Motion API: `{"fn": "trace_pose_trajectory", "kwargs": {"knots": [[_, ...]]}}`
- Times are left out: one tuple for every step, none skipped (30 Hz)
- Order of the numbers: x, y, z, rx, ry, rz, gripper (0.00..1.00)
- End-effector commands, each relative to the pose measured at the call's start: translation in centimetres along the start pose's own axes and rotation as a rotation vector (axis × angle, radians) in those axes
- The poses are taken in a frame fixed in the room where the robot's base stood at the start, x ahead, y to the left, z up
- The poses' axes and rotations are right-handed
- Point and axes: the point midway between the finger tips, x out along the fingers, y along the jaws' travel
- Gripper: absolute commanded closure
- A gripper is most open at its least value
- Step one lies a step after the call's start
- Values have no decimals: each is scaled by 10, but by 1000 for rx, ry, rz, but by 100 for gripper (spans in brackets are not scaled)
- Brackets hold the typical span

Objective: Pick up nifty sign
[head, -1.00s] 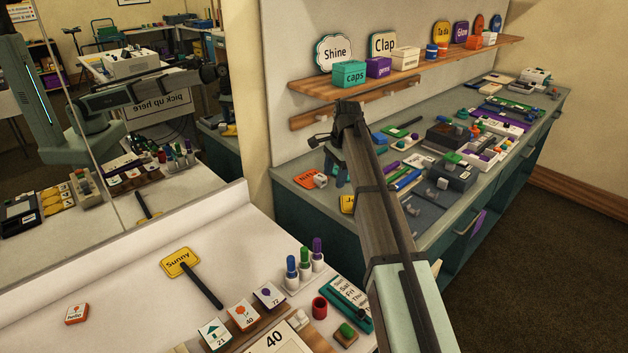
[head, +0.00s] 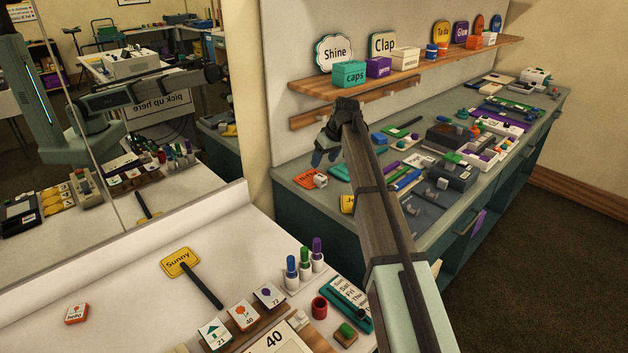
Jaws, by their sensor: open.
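The nifty sign (head: 304,178) is an orange plaque with dark lettering, lying at the near left end of the grey-topped counter. A small pale block (head: 320,181) covers part of its right side, and its lettering is only partly legible. My gripper (head: 325,157) is open, with its fingers pointing down. In the picture it shows just above and slightly right of the sign, apart from it. I see nothing between its fingers. The exact height over the counter is hard to judge.
A yellow sign (head: 347,204) lies right of the orange one, partly behind my arm. Several boxes, pens and trays crowd the counter (head: 290,188). A shelf (head: 310,88) with signs stands above. A white table (head: 120,270) with a yellow Sunny sign (head: 180,262) is nearer.

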Motion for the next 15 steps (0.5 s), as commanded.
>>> {"fn": "trace_pose_trajectory", "kwargs": {"knots": [[0, 0, 0, -42, 1, 1, 36], [0, 0, 0, -63, 1, 1, 36], [0, 0, 0, -87, 1, 1, 36], [0, 0, 0, -102, 0, 1, 36], [1, 0, 0, -112, 0, 1, 36], [2, 0, 0, -122, 0, 1, 36], [4, 0, 0, -128, 0, 0, 36], [6, 0, 0, -131, -1, 0, 36], [9, 0, 0, -132, -1, 0, 36], [12, 0, 0, -132, -2, 0, 36], [15, 0, 0, -132, -2, 0, 36], [19, 0, 0, -132, -2, -1, 36], [21, 0, 0, -131, -2, 0, 36], [23, 0, 0, -131, -2, 0, 36], [24, 0, 0, -131, -1, 0, 36]]}}
